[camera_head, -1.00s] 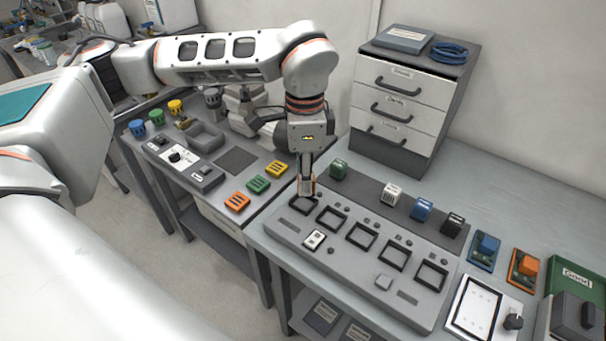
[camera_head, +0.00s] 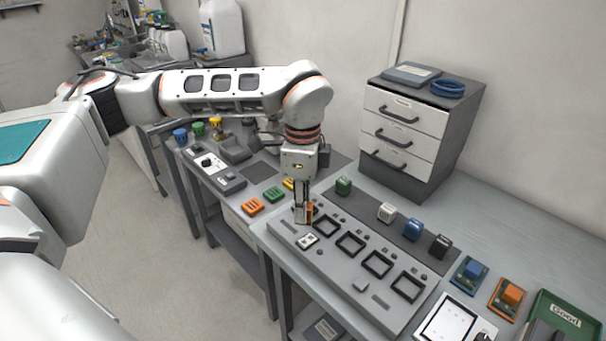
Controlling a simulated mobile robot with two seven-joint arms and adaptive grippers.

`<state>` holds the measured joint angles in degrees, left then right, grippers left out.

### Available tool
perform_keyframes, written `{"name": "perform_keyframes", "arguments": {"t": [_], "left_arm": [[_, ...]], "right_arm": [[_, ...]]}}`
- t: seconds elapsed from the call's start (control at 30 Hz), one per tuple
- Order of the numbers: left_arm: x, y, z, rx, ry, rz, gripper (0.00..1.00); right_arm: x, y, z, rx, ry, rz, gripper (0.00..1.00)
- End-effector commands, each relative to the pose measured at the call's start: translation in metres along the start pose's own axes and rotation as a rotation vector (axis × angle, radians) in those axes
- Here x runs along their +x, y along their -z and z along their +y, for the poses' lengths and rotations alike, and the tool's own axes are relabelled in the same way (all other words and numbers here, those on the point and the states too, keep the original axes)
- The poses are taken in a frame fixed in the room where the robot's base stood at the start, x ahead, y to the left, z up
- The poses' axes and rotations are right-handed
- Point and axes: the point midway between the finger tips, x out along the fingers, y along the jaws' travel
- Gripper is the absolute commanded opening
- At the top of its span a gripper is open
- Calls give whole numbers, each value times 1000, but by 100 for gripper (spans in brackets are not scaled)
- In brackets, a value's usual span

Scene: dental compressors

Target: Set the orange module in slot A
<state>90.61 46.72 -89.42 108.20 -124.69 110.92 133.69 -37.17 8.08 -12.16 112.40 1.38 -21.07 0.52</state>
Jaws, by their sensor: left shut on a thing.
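My left gripper (camera_head: 303,216) points down at the far left end of the grey slotted panel (camera_head: 330,267). It is shut on the orange module (camera_head: 309,211), of which only a narrow strip shows beside the fingers. The gripper and module cover the leftmost slot, so I cannot tell whether the module is in it or just above it. The other square slots show empty, such as the second slot (camera_head: 326,223) and the third slot (camera_head: 350,244). Slot letters are not legible. My right gripper is not in view.
Behind the panel stand a green module (camera_head: 343,185), a white one (camera_head: 386,212), a blue one (camera_head: 411,229) and a black one (camera_head: 440,246). A small white switch (camera_head: 307,242) is close to the gripper. A drawer cabinet (camera_head: 403,126) stands behind.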

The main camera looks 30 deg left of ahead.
Motion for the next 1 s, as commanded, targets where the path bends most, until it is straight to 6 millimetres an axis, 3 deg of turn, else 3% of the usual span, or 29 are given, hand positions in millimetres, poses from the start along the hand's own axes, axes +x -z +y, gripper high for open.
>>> {"name": "perform_keyframes", "arguments": {"t": [0.2,0.5,0.77,1.0], "left_arm": [[-13,-1,-42,327,1,-1,0],[-20,-7,-78,590,16,-2,0],[-21,-9,-86,654,21,-3,0],[-10,-9,-86,655,21,-3,0]], "right_arm": [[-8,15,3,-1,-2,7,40],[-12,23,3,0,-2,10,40],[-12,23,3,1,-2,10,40],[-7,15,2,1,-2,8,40]]}}
